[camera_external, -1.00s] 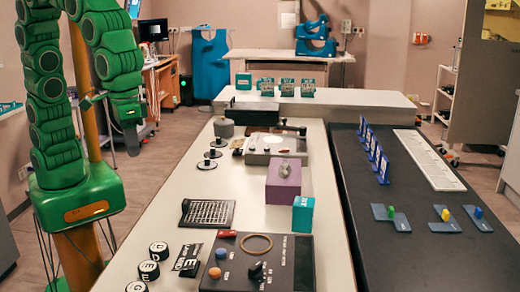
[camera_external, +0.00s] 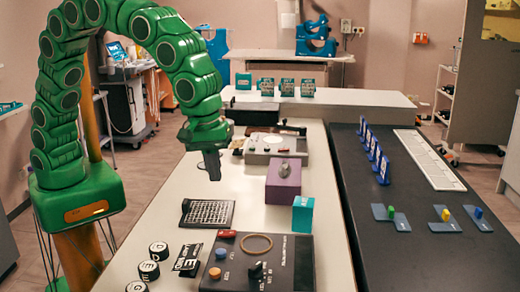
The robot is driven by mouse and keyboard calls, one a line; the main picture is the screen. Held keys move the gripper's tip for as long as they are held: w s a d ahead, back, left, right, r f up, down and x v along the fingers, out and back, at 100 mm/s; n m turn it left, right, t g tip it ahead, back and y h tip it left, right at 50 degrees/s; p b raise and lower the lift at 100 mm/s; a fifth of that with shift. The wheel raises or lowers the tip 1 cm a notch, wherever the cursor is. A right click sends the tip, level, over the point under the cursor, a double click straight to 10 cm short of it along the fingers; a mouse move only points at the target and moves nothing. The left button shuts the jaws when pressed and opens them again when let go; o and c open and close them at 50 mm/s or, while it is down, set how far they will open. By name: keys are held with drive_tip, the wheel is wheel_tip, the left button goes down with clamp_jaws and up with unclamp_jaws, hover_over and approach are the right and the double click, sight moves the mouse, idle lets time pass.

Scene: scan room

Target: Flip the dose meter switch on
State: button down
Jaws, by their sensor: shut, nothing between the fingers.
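My gripper (camera_external: 212,173) is shut and empty, pointing down above the white bench, left of the purple box. No label that I can read names the dose meter. A dark control panel (camera_external: 222,286) at the front of the bench carries a red rocker (camera_external: 227,234), a blue and an orange button, a ring and a black lever (camera_external: 257,271). The purple box (camera_external: 299,190) has a grey knob (camera_external: 284,170) on top. A flat black device with a grid (camera_external: 208,213) has a small upright black piece (camera_external: 186,205) at its left end. Switch positions are too small to tell.
A teal box (camera_external: 303,214) stands between the purple box and the panel. Black lettered cylinders (camera_external: 149,270) stand at the front left. A grey-topped device (camera_external: 276,148) lies behind the purple box. The white bench (camera_external: 165,222) is clear around the gridded device's left side.

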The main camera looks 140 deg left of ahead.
sight(231, 233)
drive_tip(key=shift+w+a+f+n, duration=0.2)
drive_tip(key=shift+w+a+n, duration=0.1)
drive_tip(key=shift+a, duration=0.1)
drive_tip(key=shift+f, duration=0.1)
drive_tip(key=f, duration=0.4)
drive_tip(key=w+a+f, duration=0.1)
drive_tip(key=f, duration=0.8)
drive_tip(key=shift+w+a+f, duration=0.2)
drive_tip(key=shift+f, duration=0.15)
